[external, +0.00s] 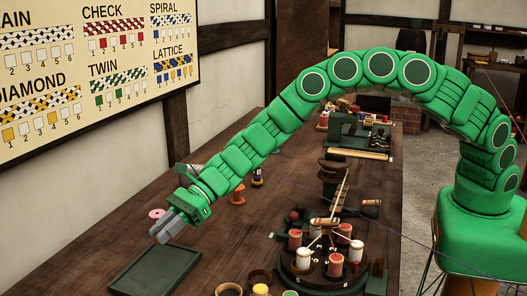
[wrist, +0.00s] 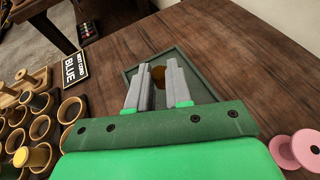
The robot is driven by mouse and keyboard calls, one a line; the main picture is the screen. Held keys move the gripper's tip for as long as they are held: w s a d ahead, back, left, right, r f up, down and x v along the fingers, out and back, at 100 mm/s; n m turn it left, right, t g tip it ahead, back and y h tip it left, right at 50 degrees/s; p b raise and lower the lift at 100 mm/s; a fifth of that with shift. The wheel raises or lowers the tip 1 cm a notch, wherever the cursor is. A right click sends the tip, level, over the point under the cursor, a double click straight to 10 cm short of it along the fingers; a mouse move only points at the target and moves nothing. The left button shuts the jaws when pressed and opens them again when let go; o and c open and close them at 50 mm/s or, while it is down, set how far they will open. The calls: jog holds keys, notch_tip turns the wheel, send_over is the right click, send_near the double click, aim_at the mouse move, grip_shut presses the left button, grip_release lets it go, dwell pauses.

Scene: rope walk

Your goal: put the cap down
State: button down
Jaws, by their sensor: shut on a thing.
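My gripper (external: 163,232) is over the far edge of the green tray (external: 157,270) in the external view. In the wrist view the gripper (wrist: 159,68) has its two grey fingers shut on a small round brown-orange thing, taken as the cap (wrist: 158,74). The fingers partly cover the cap, and it cannot be made out in the external view. The tray (wrist: 200,90) lies beyond and below the fingers in the wrist view. The part of the tray that shows looks empty. Whether the cap touches the tray cannot be told.
A round stand with several bobbins (external: 322,262) is right of the tray. Pink spools (wrist: 305,150) lie at the right of the wrist view. Round wooden cups (wrist: 70,112) and a sign reading BLUE (wrist: 73,70) are at the left. Bare table surrounds the tray's far side.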

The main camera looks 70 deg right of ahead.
aim_at(156, 266)
jog(key=shift+w+a+f, duration=0.25)
jog(key=shift+w+f, duration=0.2)
jog(key=shift+f, duration=0.2)
jog(key=shift+w+a+f, duration=0.3)
jog(key=shift+w+f, duration=0.1)
jog(key=shift+f, duration=0.3)
jog(key=shift+w+a+f, duration=0.25)
jog(key=shift+w+f, duration=0.2)
jog(key=shift+f, duration=1.65)
jog(key=shift+f, duration=0.1)
jog(key=c, duration=1)
grip_release()
jog(key=shift+c, duration=0.2)
jog(key=shift+s+d+r, duration=0.1)
jog(key=shift+d+r, duration=0.3)
jog(key=shift+d, duration=0.15)
jog(key=shift+v, duration=5.4)
